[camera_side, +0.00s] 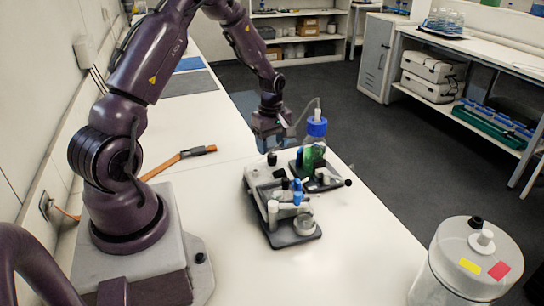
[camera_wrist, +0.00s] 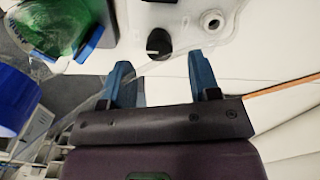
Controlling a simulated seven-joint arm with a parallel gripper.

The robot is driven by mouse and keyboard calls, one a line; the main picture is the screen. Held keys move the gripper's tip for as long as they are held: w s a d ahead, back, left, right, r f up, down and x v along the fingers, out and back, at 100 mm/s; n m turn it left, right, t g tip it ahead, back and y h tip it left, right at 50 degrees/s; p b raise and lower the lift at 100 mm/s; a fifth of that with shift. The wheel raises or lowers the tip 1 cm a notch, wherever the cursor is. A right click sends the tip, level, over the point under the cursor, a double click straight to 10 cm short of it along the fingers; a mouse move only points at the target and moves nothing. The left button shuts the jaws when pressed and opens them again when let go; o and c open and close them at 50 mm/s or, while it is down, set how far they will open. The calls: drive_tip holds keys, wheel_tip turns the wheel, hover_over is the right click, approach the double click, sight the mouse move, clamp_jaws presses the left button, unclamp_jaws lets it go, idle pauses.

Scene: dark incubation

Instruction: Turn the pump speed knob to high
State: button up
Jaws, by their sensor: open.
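The pump speed knob is a small black round knob on the pump unit. In the wrist view the knob (camera_wrist: 159,43) sits just beyond and between my fingertips, with a light mark on its face. In the side view the black knob (camera_side: 272,159) stands at the back end of the grey pump unit (camera_side: 256,179). My gripper (camera_wrist: 162,80) has two blue fingers spread apart with nothing between them. In the side view my gripper (camera_side: 270,140) hangs just above the knob, and its fingertips are hard to make out there.
A blue-capped bottle of green liquid (camera_side: 313,155) stands close to the right of my gripper, with a tube at its cap. A white-lidded clear container (camera_side: 470,262) is at the front right. An orange-handled tool (camera_side: 180,160) lies left.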

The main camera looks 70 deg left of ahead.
sight(272, 155)
drive_tip(key=shift+f, duration=2.15)
drive_tip(key=shift+c, duration=0.4)
drive_tip(key=c, duration=0.8)
drive_tip(key=shift+c, duration=0.2)
